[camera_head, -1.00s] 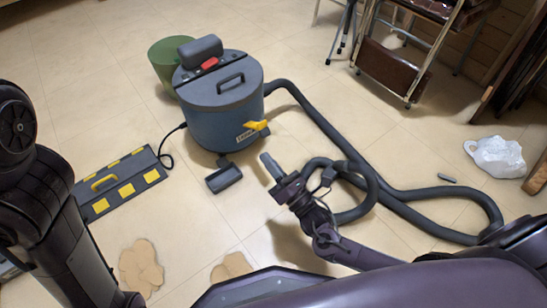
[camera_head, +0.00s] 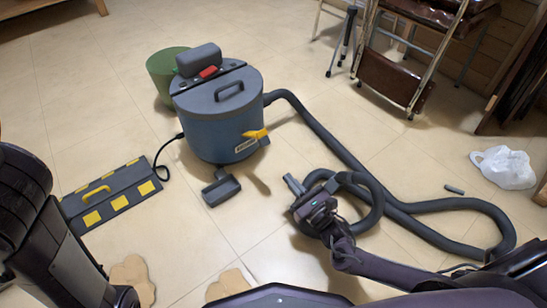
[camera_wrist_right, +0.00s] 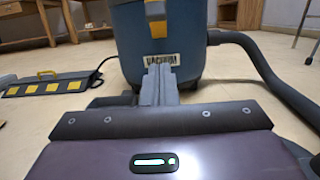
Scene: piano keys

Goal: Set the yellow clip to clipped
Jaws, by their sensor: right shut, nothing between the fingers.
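The yellow clip (camera_head: 256,134) sticks out from the front right side of the blue vacuum canister (camera_head: 218,118). In the right wrist view the yellow clip (camera_wrist_right: 155,20) is at the top, above the canister's label. My right gripper (camera_head: 293,184) is shut and empty, low in front of the canister and apart from the clip. In the right wrist view its fingers (camera_wrist_right: 159,82) point toward the canister, below the clip. My left arm shows at the left edge of the head view, but its gripper is not in view.
A grey hose (camera_head: 330,140) runs from the canister and loops on the floor around my right gripper. A dark case with yellow patches (camera_head: 112,194) lies at the left. A grey floor nozzle (camera_head: 221,188) lies before the canister. A white bag (camera_head: 503,167) lies at the right.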

